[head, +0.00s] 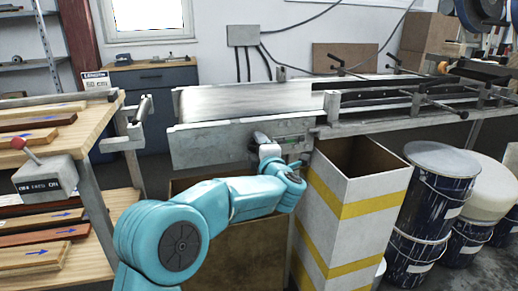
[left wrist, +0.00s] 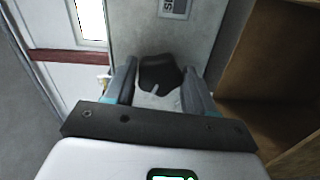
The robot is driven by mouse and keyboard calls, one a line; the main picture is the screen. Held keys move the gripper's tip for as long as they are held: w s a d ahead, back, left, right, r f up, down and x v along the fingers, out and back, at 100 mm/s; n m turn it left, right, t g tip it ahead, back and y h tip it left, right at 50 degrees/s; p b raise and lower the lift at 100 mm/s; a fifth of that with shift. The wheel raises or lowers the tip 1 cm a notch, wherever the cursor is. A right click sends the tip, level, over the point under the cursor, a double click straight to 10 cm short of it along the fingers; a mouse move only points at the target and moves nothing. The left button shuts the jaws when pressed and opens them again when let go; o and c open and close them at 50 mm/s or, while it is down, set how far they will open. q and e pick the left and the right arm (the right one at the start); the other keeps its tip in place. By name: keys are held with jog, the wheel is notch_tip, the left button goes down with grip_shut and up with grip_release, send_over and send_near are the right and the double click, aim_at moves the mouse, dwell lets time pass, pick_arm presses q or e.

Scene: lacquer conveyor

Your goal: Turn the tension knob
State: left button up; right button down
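The tension knob (left wrist: 160,72) is black with a pale pointer mark and shows between the two fingers in the left wrist view. It sits against the grey side panel (head: 212,147) of the conveyor. In the head view my gripper hides it. My left gripper (left wrist: 160,84) has its fingers on either side of the knob, close to it; I cannot tell whether they touch it. In the head view the left gripper (head: 262,141) is at the panel, its fingertips hard to make out. My right gripper is in neither view.
A tall white box with yellow bands (head: 347,210) stands just right of my arm. A brown box (head: 228,240) is under the conveyor. Blue drums (head: 432,200) stand at the right. A lever box (head: 45,178) and a wooden bench (head: 100,114) are at the left.

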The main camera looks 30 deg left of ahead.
pick_arm(q)
jog(key=shift+o, duration=1.4)
jog(key=p+v, duration=0.1)
jog(key=v, duration=1.5)
jog(key=shift+s+p, duration=0.2)
jog(key=shift+p, duration=0.2)
jog(key=shift+d, duration=0.1)
